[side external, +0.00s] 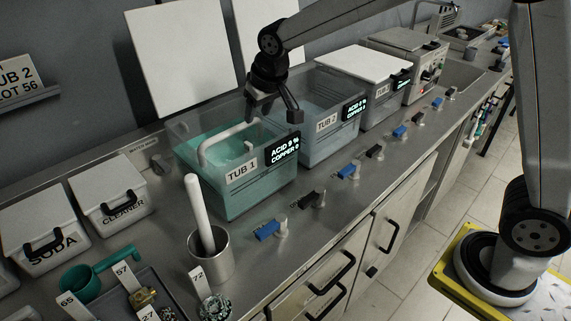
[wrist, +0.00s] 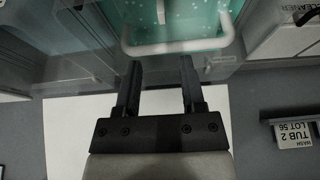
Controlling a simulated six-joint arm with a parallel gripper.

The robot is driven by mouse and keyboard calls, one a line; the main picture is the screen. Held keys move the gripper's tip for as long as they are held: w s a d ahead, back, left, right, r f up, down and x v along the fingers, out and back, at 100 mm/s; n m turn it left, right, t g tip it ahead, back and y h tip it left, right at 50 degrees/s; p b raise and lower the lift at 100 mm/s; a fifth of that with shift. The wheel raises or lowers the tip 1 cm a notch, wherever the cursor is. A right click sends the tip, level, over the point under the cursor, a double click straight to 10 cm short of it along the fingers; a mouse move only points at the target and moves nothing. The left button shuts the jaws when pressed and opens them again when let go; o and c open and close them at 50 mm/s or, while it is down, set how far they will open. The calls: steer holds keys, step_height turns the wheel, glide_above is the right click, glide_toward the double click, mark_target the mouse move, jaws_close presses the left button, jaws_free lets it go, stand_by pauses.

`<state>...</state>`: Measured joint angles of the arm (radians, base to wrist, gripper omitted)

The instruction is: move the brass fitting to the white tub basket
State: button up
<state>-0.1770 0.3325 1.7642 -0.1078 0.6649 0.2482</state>
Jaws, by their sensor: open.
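A brass fitting (side external: 146,298) lies in a grey tray at the lower left, beside a tag reading 57, far from my gripper. The white tub basket shows as a thick white handle (side external: 208,150) in the open TUB 1 (side external: 232,198), which holds teal liquid; the rest of the basket is hard to make out. My gripper (side external: 273,113) is above the back right part of TUB 1, open and empty. In the wrist view the gripper (wrist: 160,62) has its two fingers apart, with the white handle (wrist: 178,48) just beyond their tips.
TUB 2 (side external: 327,125) stands open right of TUB 1. Lidded SODA (side external: 45,232) and CLEANER (side external: 112,190) boxes stand at left. A metal cup (side external: 211,262) with a white rod stands between the tray and TUB 1. Blue and black valves line the counter's front edge.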

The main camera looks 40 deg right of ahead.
steer(key=s+d+f, duration=0.2)
steer(key=s+f, duration=0.1)
steer(key=s, duration=0.4)
steer(key=s+d+f+g, duration=0.1)
steer(key=s+d+f, duration=0.2)
steer(key=s, duration=0.4)
steer(key=s+d+f, duration=0.2)
steer(key=s+f, duration=0.2)
steer(key=s, duration=0.4)
steer(key=shift+d+f+g, duration=0.3)
steer(key=shift+d+g, duration=0.1)
